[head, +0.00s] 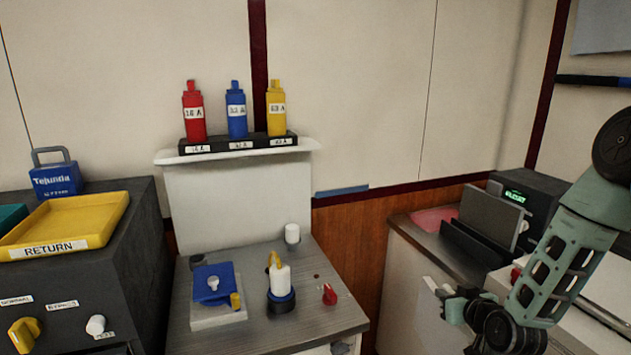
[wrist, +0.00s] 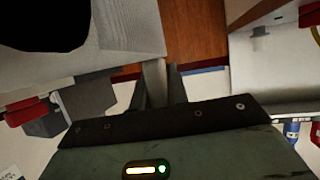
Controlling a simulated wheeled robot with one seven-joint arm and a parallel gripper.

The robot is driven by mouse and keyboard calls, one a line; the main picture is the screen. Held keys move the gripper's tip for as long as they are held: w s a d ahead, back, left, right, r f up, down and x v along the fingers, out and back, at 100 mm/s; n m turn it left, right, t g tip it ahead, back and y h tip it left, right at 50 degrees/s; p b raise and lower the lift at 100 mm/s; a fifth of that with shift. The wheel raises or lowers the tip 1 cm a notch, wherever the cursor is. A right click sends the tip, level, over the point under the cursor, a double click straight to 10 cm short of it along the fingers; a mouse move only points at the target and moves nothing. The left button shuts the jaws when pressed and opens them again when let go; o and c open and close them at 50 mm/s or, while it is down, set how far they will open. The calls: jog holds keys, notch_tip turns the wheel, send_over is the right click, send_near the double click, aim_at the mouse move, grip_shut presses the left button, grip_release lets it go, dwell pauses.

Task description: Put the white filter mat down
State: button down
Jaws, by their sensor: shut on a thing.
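My gripper (head: 446,294) is at the lower right of the head view, in front of the right-hand counter's pale side. It is shut on a small pale piece (head: 431,284), which looks like the white filter mat seen nearly edge-on. In the wrist view, my gripper (wrist: 158,70) has its dark fingers around a narrow light-grey strip (wrist: 153,82), probably the same mat. Its full shape is hidden by the angle and the fingers. I cannot see it touching any surface.
The right counter bears a dark slotted holder (head: 478,246), a pink flat piece (head: 435,217) and a black box with a green display (head: 530,196). The middle cabinet (head: 330,326) has a blue lever and a white cylinder. A yellow RETURN tray (head: 112,210) is left. Bottles (head: 237,110) stand on a shelf.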

aim_at(469, 338)
jog(key=shift+m+h, duration=0.8)
jog(key=shift+h, duration=0.1)
jog(key=s+f, duration=0.1)
jog(key=s, duration=0.1)
jog(key=s+f, duration=0.2)
jog(key=s+d+f, duration=0.1)
jog(key=s, duration=0.1)
jog(key=shift+s+f, duration=0.2)
jog(key=shift+s, duration=0.05)
jog(key=v, duration=0.5)
jog(key=shift+w, duration=0.1)
